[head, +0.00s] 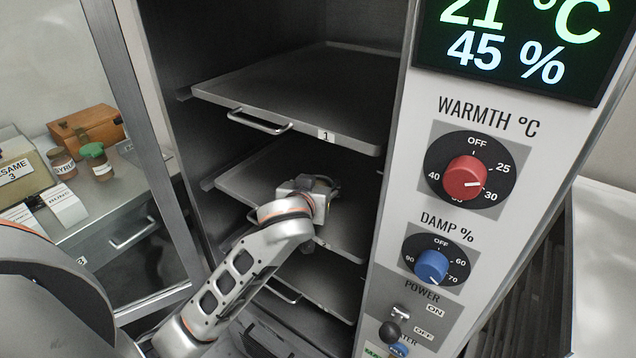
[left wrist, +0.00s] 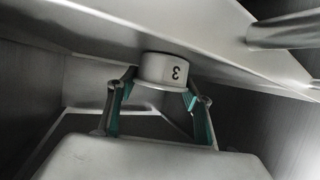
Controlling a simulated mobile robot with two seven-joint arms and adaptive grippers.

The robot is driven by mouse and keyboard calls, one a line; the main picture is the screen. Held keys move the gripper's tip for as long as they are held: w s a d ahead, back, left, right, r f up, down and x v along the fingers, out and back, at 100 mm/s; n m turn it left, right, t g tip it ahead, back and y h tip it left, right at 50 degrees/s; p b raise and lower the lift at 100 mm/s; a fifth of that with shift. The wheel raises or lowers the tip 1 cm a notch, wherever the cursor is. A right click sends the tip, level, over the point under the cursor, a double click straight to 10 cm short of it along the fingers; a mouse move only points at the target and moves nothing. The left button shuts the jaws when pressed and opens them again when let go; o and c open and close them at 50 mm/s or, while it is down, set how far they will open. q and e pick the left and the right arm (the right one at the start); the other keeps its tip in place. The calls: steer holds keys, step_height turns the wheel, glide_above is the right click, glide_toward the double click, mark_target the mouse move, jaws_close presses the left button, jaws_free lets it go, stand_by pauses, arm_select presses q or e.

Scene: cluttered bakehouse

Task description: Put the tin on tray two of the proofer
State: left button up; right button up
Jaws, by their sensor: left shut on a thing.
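The proofer's upper tray (head: 310,90) carries a label 1. The tray below it, tray two by order (head: 250,180), shows no readable label. My left gripper (head: 318,187) is inside the proofer, over that second tray in the head view. In the left wrist view my left gripper (left wrist: 160,85) has its teal-padded fingers on both sides of a pale round tin (left wrist: 155,68). The tin is not distinguishable in the head view. My right gripper is out of view.
A lower tray (head: 325,280) lies below the second one. The control panel (head: 475,110) with red and blue knobs stands right of the opening. The open glass door (head: 152,150) is on the left. Behind it, a counter holds jars (head: 97,160) and boxes.

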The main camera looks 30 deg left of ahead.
arm_select(q)
steer(key=shift+f, duration=0.1)
steer(key=o, duration=1.2)
steer(key=v, duration=1.2)
